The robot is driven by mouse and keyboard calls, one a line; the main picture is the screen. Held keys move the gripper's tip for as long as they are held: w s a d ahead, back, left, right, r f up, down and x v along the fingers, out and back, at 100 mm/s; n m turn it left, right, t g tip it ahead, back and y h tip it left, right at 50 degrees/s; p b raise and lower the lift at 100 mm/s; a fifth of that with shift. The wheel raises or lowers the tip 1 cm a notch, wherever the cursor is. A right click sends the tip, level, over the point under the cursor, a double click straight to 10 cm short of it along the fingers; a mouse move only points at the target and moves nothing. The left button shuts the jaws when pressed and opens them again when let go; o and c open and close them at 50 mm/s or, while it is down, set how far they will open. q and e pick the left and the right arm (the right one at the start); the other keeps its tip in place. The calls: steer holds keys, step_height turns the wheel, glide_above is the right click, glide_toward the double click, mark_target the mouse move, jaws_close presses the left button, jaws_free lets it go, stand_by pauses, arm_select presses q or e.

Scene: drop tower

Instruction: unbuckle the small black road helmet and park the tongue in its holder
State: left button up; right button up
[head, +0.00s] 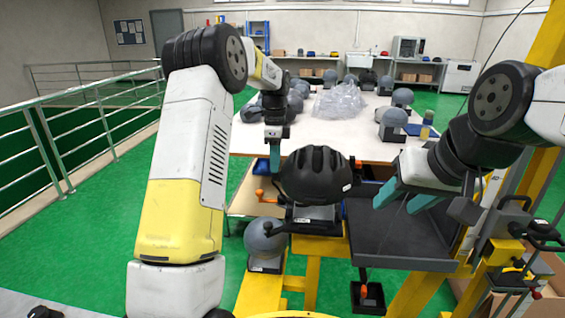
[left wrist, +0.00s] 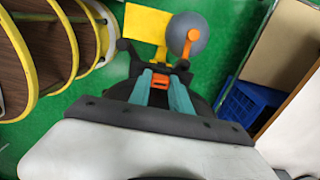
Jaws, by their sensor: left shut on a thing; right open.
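The black helmet (head: 315,175) sits on a dark stand (head: 314,216) at the front edge of the work area. My left gripper (head: 274,160) reaches down at the helmet's left side, its teal fingers pointing down. In the left wrist view my left gripper (left wrist: 162,78) is shut on a small orange buckle piece (left wrist: 161,84); whether this is the tongue alone I cannot tell. The helmet's straps and the tongue's holder cannot be made out. My right gripper (head: 405,197) is open and empty, right of the helmet, over a dark grey tray.
An orange-knobbed lever (head: 265,197) sticks out left of the stand. A grey headform (head: 265,240) stands below it. The dark grey tray (head: 400,240) lies right of the helmet. Behind, a white table (head: 345,135) carries several headforms and a clear plastic heap (head: 338,101).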

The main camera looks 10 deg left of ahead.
arm_select(q)
steer(key=shift+r, duration=1.5)
steer(key=s+a+f, duration=0.1)
steer(key=s+f, duration=0.3)
steer(key=s, duration=0.2)
steer(key=s+a+f, duration=0.2)
steer(key=s+f, duration=0.2)
steer(key=s, duration=0.3)
steer(key=shift+s+a, duration=0.2)
steer(key=shift+a, duration=0.05)
steer(key=s+d+f, duration=0.1)
steer(key=s+d, duration=0.1)
steer(key=d, duration=0.4)
steer(key=s+d+f, duration=0.1)
steer(key=s+d, duration=0.2)
steer(key=d, duration=0.3)
steer(key=shift+d+f, duration=0.25)
steer(key=shift+d, duration=0.15)
stand_by(0.6)
steer(key=w+d+r, duration=0.1)
steer(key=w+d, duration=0.1)
steer(key=d, duration=0.8)
steer(key=w+d+r, duration=0.1)
steer(key=w+d, duration=0.2)
steer(key=d, duration=0.7)
steer(key=shift+d+r, duration=0.25)
stand_by(0.8)
